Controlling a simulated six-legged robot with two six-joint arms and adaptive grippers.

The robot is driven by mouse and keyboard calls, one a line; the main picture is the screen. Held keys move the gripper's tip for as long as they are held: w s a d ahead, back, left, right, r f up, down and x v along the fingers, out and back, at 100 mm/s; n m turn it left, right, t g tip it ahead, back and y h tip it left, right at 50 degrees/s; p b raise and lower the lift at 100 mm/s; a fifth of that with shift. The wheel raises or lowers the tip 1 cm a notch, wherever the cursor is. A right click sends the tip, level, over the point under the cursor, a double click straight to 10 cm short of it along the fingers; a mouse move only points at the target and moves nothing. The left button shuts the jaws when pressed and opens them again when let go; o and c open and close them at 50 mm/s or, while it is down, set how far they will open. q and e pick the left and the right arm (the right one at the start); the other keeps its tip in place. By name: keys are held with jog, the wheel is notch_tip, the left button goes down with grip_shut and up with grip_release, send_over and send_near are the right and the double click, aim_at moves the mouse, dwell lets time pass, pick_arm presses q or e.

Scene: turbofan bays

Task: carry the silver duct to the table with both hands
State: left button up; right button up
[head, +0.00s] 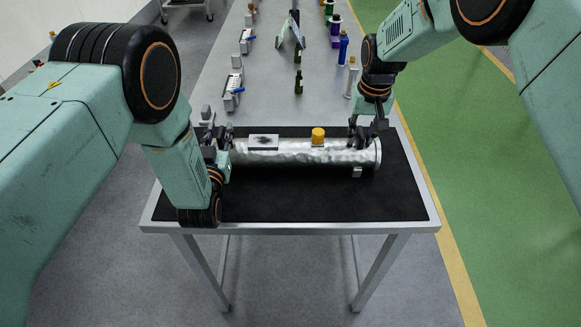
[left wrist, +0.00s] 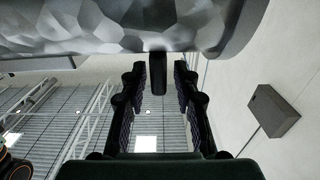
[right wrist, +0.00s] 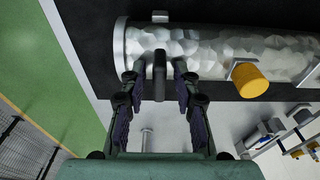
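The silver duct (head: 300,153) lies lengthwise across the table (head: 290,228), over its black mat (head: 300,205). I cannot tell how firmly it rests there. It has a yellow cap (head: 318,136) and a pale plate with a dark mark (head: 263,142) on top. My left gripper (head: 222,150) is at the duct's left end. In the left wrist view its fingers stand apart on either side of a dark handle (left wrist: 158,72). My right gripper (head: 364,132) is near the right end. Its fingers are apart, with a dark handle (right wrist: 159,75) between them. Gaps show beside both handles.
Behind the mat a long grey bench (head: 290,75) carries bottles, small fixtures and a blue bottle (head: 343,48). Green floor (head: 470,180) with a yellow line lies to the right. Grey floor is clear on the left and in front.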

pick_arm(q)
jog(key=shift+s+a+r, duration=0.1)
jog(key=shift+s, duration=0.05)
pick_arm(e)
jog(key=shift+s+a+r, duration=0.1)
jog(key=shift+s+r, duration=0.05)
pick_arm(q)
jog(key=shift+w+f, duration=0.2)
pick_arm(e)
jog(key=shift+w+f, duration=0.25)
jog(key=shift+w, duration=0.05)
pick_arm(q)
jog(key=shift+s+d+f, duration=0.1)
jog(key=shift+s+d, duration=0.05)
jog(key=shift+d, duration=0.05)
pick_arm(e)
jog(key=shift+w+f, duration=0.1)
jog(key=shift+w, duration=0.05)
jog(key=shift+s+r, duration=0.2)
jog(key=shift+r, duration=0.2)
pick_arm(q)
jog(key=s, duration=1.2)
jog(key=shift+a+r, duration=0.2)
jog(key=shift+r, duration=0.05)
pick_arm(e)
jog(key=r, duration=0.3)
jog(key=s+r, duration=0.1)
jog(key=r, duration=0.7)
jog(key=shift+s+r, duration=0.15)
